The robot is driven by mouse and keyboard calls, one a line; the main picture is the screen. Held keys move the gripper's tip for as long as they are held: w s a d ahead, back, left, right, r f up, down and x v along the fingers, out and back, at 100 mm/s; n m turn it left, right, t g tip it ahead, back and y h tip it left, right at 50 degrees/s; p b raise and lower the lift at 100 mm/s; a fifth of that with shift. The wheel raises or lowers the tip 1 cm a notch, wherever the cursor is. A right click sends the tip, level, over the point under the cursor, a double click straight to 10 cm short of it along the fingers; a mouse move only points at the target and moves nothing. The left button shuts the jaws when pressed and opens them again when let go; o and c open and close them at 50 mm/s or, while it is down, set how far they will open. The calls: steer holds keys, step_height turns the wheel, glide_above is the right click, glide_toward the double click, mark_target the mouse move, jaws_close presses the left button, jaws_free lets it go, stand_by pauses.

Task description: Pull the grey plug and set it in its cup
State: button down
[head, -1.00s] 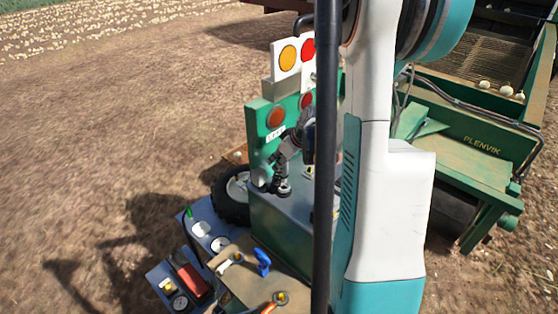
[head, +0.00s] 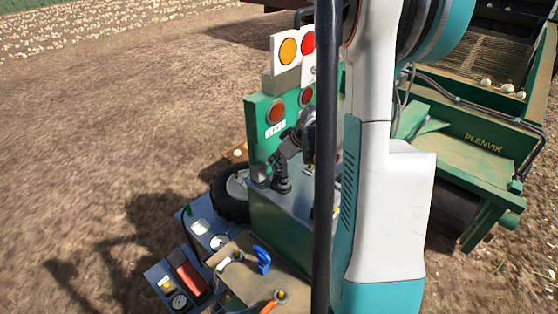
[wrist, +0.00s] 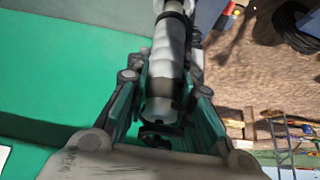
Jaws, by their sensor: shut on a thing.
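In the wrist view my gripper (wrist: 166,80) is shut on a grey, ridged cylindrical plug (wrist: 170,48). The plug lies lengthwise between the two teal-padded fingers. In the head view my gripper (head: 283,152) is a small dark shape beside the green panel, above the grey-green deck, partly behind a black post. I cannot tell there whether the plug is seated or free. Pale round cups (head: 200,228) sit on the blue tray at lower left; which one belongs to the plug is unclear.
The green panel (head: 262,150) with orange and red lamps stands close by my gripper. A blue handle (head: 262,258) and an orange-handled item (head: 272,303) lie nearer. A red object (head: 188,277) and gauge are on the tray. A tyre (head: 230,193) stands behind it.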

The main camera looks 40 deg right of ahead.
steer(key=shift+f+b, duration=1.5)
steer(key=shift+b, duration=0.25)
stand_by(0.8)
steer(key=c, duration=0.9)
jaws_free()
steer(key=shift+r, duration=0.2)
steer(key=shift+r+p, duration=2.1)
steer(key=shift+r, duration=1.25)
